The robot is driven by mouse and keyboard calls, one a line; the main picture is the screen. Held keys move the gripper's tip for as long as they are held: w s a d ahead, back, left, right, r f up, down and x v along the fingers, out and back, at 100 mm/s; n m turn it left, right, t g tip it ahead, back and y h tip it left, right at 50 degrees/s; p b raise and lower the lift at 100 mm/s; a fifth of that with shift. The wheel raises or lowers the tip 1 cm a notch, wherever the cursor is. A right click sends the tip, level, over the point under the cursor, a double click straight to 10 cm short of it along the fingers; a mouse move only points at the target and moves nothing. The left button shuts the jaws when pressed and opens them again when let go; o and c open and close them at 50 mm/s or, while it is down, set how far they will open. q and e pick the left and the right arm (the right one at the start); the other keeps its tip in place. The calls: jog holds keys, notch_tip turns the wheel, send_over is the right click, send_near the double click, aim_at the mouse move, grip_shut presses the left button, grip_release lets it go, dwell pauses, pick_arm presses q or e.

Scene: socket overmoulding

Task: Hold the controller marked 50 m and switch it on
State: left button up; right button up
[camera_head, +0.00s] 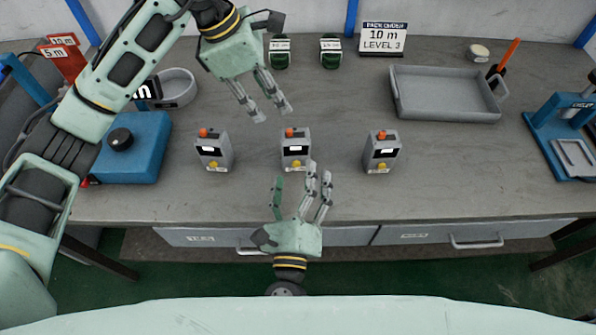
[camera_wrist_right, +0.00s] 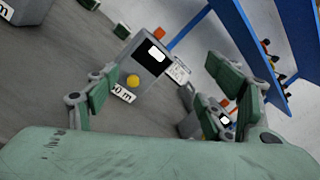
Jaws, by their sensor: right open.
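Three grey controllers stand in a row on the bench: a left one (camera_head: 214,150), a middle one (camera_head: 296,150) and a right one (camera_head: 381,152). Each has an orange top knob, a small screen and a yellow button. In the right wrist view the controller ahead (camera_wrist_right: 147,62) bears a label (camera_wrist_right: 123,93) that seems to read 50 m, its first figure partly covered; it appears to be the middle one. My right gripper (camera_head: 300,178) is open just in front of the middle controller, not closed on it. My left gripper (camera_head: 272,112) is open and empty above and behind the middle controller.
A grey tray (camera_head: 445,116) lies at the back right, a blue press (camera_head: 566,135) at the far right. A blue box (camera_head: 132,147) stands at the left. Two green-black parts (camera_head: 280,52) and a 10 m LEVEL 3 sign (camera_head: 383,38) are at the back.

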aim_at(296, 155)
jog(key=m, duration=0.1)
jog(key=w+f+m+g+y, duration=0.1)
jog(key=m, duration=0.1)
jog(key=shift+w+d, duration=0.1)
jog(key=shift+w, duration=0.2)
jog(key=m, duration=0.1)
jog(key=w+m+y, duration=0.1)
jog(key=shift+f+m+y, duration=0.15)
jog(key=shift+m+y, duration=0.15)
jog(key=shift+w, duration=0.2)
jog(key=w, duration=0.7)
jog(key=shift+w+a, duration=0.2)
jog(key=shift+a, duration=0.1)
jog(key=c, duration=1.3)
pick_arm(q)
jog(key=shift+a, duration=0.15)
jog(key=shift+c, duration=0.9)
pick_arm(e)
jog(key=shift+c, duration=0.2)
pick_arm(q)
jog(key=shift+y, duration=0.6)
jog(key=a, duration=0.7)
jog(key=shift+w+a+r, duration=0.15)
jog(key=shift+a, duration=0.25)
grip_shut()
jog(key=shift+d, duration=0.1)
